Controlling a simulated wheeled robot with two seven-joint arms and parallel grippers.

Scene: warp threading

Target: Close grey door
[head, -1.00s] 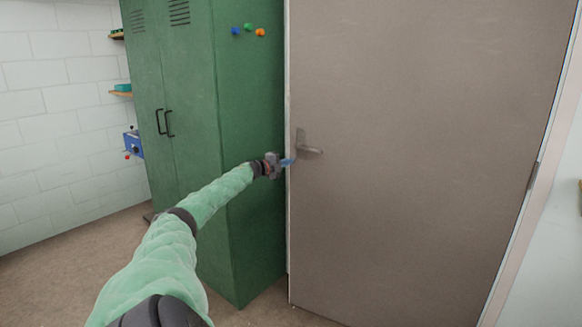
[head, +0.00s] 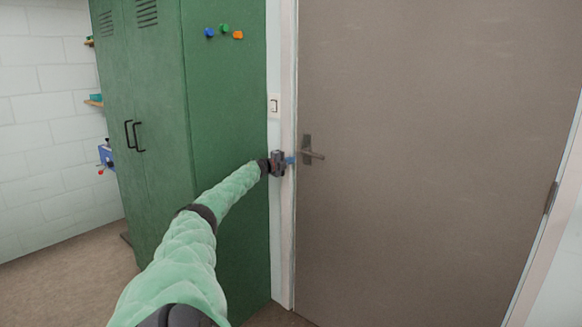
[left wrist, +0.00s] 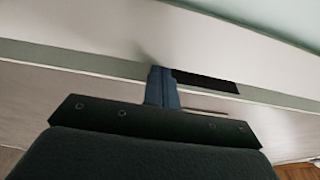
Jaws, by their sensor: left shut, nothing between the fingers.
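The grey door (head: 420,170) fills the right half of the head view, with its left edge beside the white door frame (head: 287,80). It looks flush or nearly flush; I cannot tell whether it is latched. Its metal lever handle (head: 313,154) sits near the left edge. My left gripper (head: 290,160) is shut and empty, its blue fingertips just left of the handle, in front of the frame and door edge. In the left wrist view the blue fingers (left wrist: 161,88) point at the pale frame and door edge; contact is unclear. My right gripper is out of view.
A tall green locker (head: 225,130) stands left of the door, close beside my left forearm. A light switch (head: 274,105) is on the wall strip between them. Door hinges (head: 551,198) are on the right. Floor (head: 60,270) at the left is clear.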

